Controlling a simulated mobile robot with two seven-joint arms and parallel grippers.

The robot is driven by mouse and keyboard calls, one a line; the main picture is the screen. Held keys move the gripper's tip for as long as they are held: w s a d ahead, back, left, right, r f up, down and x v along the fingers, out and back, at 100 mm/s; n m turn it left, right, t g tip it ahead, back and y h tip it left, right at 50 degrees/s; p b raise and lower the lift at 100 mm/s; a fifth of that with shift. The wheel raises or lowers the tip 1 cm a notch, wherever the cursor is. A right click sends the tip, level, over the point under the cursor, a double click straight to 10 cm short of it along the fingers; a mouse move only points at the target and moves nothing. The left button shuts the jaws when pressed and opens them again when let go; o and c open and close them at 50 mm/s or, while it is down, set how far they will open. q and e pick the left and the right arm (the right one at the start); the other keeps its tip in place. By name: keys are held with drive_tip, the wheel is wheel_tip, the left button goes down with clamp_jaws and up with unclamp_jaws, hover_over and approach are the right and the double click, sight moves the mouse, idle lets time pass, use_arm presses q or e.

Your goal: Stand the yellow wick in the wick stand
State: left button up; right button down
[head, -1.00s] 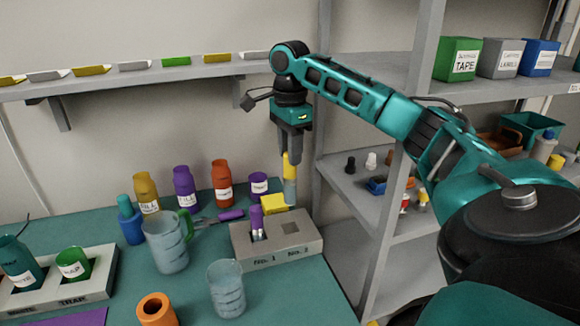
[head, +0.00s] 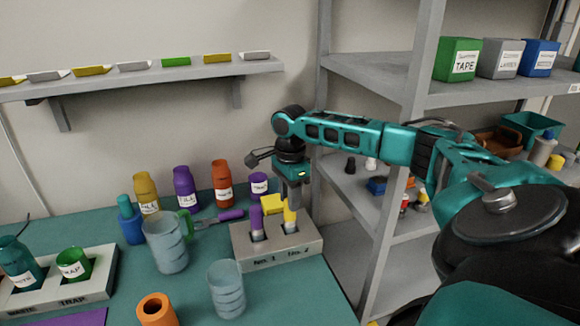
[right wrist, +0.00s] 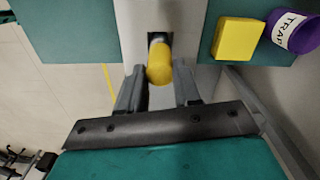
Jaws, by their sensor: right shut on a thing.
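The yellow wick (head: 290,217) is upright, with its lower end down in the No. 2 hole of the grey wick stand (head: 277,257). My right gripper (head: 292,203) points down over that hole and is shut on the wick's upper part. In the right wrist view the yellow wick (right wrist: 159,64) shows end-on between the two fingers, over the square hole of the stand (right wrist: 170,15). How deep its lower end sits is hidden. A purple wick (head: 256,218) stands in the No. 1 hole. My left gripper is not in view.
A yellow block (head: 272,204) and a purple TRAP cup (head: 258,183) stand just behind the stand. A clear beaker (head: 227,290) and a green-handled jug (head: 167,243) are to its left. The shelf unit's grey post (head: 316,150) rises close on the right.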

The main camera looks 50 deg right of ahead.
drive_tip(key=shift+f, duration=0.15)
drive_tip(key=c, duration=0.8)
unclamp_jaws()
wheel_tip(320, 180, up, 12)
drive_tip(key=shift+r, duration=0.2)
